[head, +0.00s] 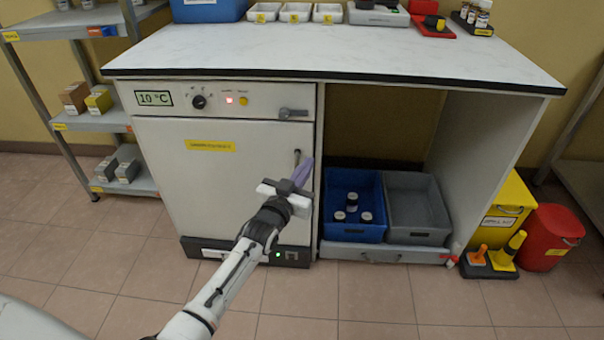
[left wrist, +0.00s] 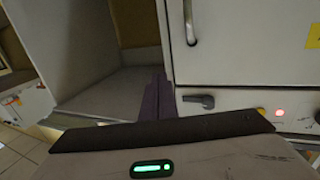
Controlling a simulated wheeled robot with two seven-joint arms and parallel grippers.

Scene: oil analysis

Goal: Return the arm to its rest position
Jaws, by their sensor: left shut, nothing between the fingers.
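My left arm reaches in from the bottom of the head view, and my left gripper (head: 304,170) is in front of the right edge of the white cooling cabinet (head: 215,185). Its purple-grey fingers are together and empty; they also show in the left wrist view (left wrist: 157,98). The cabinet door looks shut. Its upright handle (head: 297,157) is just left of the fingertips in the head view; whether they touch cannot be told. The handle also shows in the left wrist view (left wrist: 190,22), apart from the fingers. My right gripper is not in view.
Under the white worktop (head: 340,50), a blue crate (head: 350,234) with several small jars and a grey crate (head: 417,239) stand right of the cabinet. A yellow bin (head: 500,213) and red bin (head: 550,238) are further right. The tiled floor in front is clear.

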